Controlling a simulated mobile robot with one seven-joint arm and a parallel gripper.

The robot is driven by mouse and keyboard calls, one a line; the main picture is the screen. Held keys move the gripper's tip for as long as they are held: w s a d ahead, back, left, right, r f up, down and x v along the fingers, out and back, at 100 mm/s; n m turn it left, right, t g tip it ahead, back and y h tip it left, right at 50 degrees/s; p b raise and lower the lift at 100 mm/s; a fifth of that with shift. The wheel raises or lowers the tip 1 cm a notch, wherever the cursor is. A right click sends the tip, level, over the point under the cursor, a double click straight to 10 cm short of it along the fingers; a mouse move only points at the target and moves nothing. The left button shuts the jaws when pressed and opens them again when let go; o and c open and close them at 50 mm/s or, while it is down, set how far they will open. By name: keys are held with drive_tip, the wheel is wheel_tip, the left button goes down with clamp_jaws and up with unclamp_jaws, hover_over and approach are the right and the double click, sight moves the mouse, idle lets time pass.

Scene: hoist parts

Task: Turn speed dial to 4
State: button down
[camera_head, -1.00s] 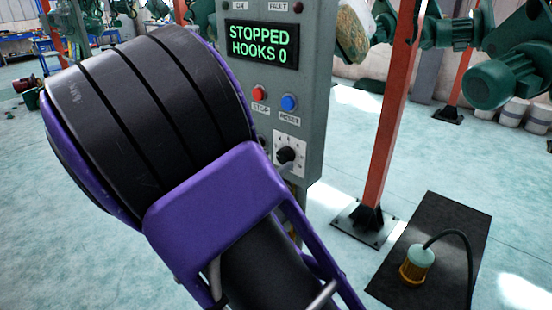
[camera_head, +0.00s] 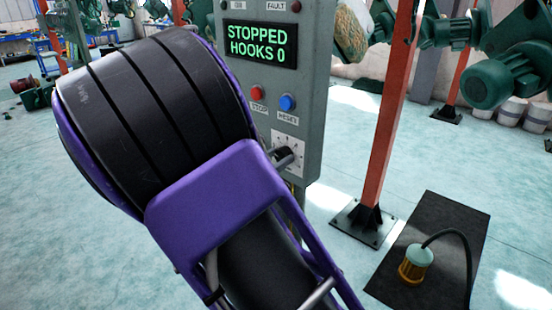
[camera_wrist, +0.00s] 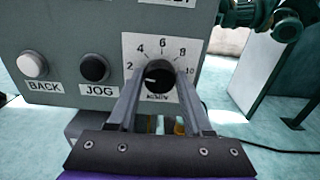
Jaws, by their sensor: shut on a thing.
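The speed dial is a black round knob (camera_wrist: 158,84) on a white plate (camera_wrist: 130,45) marked 2, 4, 6, 8 and 10. In the wrist view its white pointer line lies to the left, roughly toward the 2. My gripper (camera_wrist: 160,74) has one finger on each side of the knob and is shut on it. In the head view the dial plate (camera_head: 289,142) is at the lower right of the grey control box, and my arm hides part of it. The gripper's fingertips (camera_head: 287,158) reach the knob there.
The control box display (camera_head: 261,44) reads STOPPED HOOKS 0. A red STOP button (camera_head: 257,93) and a blue RESET button (camera_head: 288,102) sit above the dial. BACK (camera_wrist: 33,66) and JOG (camera_wrist: 94,68) buttons are left of it. A red post (camera_head: 392,120) stands to the right.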

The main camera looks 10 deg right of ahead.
drive_tip(key=shift+m, duration=0.3)
drive_tip(key=m+b, duration=0.3)
drive_tip(key=m, duration=0.1)
drive_tip(key=shift+f, duration=0.2)
drive_tip(key=shift+s+d+r+m+b, duration=0.1)
drive_tip(key=shift+m+b, duration=1.1)
drive_tip(key=shift+m, duration=0.4)
drive_tip(key=shift+c, duration=1.7)
unclamp_jaws()
drive_tip(key=v, duration=1.7)
drive_tip(key=shift+s+a+p, duration=0.15)
drive_tip(key=shift+a+p, duration=0.05)
drive_tip(key=shift+p, duration=0.2)
drive_tip(key=shift+r, duration=0.1)
